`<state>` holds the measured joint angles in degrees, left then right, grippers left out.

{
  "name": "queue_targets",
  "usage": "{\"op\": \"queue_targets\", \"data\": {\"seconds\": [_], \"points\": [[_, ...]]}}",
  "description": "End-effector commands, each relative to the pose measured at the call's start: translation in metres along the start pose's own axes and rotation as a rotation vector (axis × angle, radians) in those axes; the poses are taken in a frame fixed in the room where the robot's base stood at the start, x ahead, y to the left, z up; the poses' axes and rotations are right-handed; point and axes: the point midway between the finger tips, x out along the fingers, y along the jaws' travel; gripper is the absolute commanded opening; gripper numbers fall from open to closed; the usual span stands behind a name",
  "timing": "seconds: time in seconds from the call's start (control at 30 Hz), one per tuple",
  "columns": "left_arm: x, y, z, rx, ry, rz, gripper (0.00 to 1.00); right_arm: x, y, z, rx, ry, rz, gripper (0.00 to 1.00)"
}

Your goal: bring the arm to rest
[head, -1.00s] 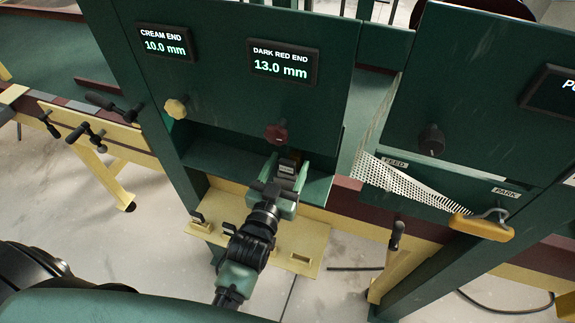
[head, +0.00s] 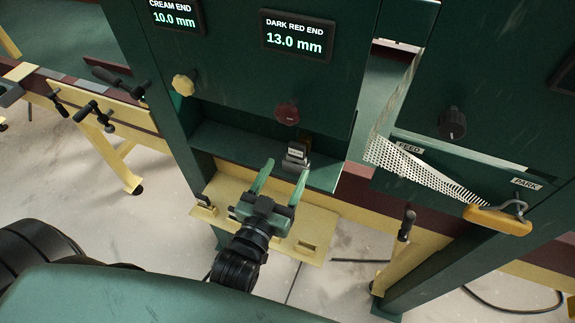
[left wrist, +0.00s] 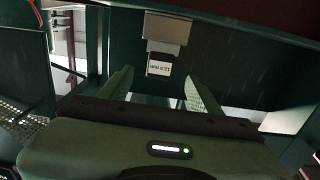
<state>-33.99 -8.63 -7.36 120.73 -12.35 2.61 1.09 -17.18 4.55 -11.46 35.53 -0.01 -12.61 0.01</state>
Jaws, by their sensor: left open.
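My left gripper (head: 281,180) is open in the head view, its two green fingers spread and pointing at the recess of the green machine. A small grey metal block with a white label (head: 296,154) sits in the recess just beyond the fingertips. In the left wrist view the labelled block (left wrist: 160,65) is ahead of and between the open fingers (left wrist: 158,90), apart from them. Nothing is between the fingers. My right gripper is not in view.
The dark red knob (head: 287,113) and cream knob (head: 183,85) are above the recess. A cream shelf (head: 318,222) lies below my gripper. A perforated guard with a yellow handle (head: 497,221) hangs at right, by the FEED and PARK labels.

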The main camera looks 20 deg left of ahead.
Motion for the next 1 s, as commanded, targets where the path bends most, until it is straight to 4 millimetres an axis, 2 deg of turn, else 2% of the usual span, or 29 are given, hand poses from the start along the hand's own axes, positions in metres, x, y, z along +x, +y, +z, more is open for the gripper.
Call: {"op": "queue_targets", "data": {"seconds": [0.27, 0.37, 0.47, 0.57, 0.7, 0.83, 1.0], "points": [[0.0, -0.001, 0.001, 0.001, -0.009, 0.0, 0.63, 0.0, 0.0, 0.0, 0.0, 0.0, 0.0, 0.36], [0.0, -0.004, 0.01, 0.003, -0.071, 0.002, 0.63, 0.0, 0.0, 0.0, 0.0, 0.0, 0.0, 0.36], [-0.004, -0.011, 0.03, 0.011, -0.213, 0.009, 0.63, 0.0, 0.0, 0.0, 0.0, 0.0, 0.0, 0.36], [-0.019, -0.019, 0.055, 0.021, -0.412, 0.02, 0.63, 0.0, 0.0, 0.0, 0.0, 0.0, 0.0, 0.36], [-0.053, -0.028, 0.085, 0.039, -0.683, 0.041, 0.63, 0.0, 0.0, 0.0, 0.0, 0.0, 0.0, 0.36], [-0.084, -0.034, 0.099, 0.056, -0.863, 0.057, 0.63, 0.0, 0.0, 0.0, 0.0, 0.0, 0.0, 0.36], [-0.12, -0.04, 0.107, 0.079, -1.041, 0.074, 0.63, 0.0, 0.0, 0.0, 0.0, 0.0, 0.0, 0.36]]}}
